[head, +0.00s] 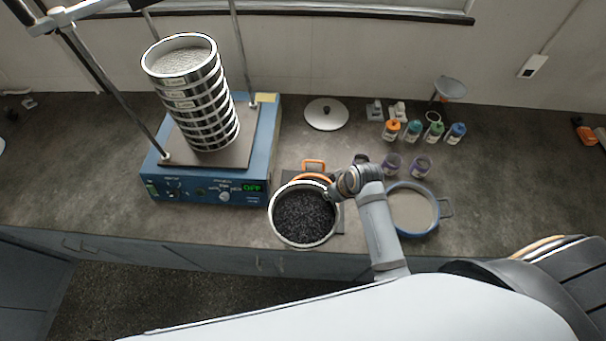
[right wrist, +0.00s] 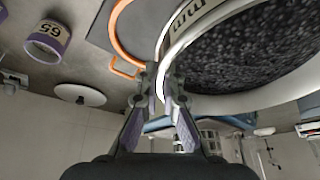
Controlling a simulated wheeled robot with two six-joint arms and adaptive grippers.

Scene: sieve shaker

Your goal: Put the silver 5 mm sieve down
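The silver sieve (head: 304,216) has a bright metal rim and holds dark granules. In the head view it is in front of an orange-handled pan (head: 314,163), covering much of it. My right gripper (head: 334,193) is at the sieve's right rim. In the right wrist view its fingers (right wrist: 163,88) close on the sieve's wall (right wrist: 192,32), where part of a "mm" label shows. The sieve appears raised and overlaps the orange pan's edge (right wrist: 116,43); the exact gap below is hidden. My left gripper is not in view.
A blue shaker (head: 208,188) reading OFF carries a sieve stack (head: 196,95) at left. A blue-rimmed pan (head: 411,210) is close at right. Purple cups (head: 421,166), several bottles (head: 434,130) and a round lid (head: 326,114) stand behind.

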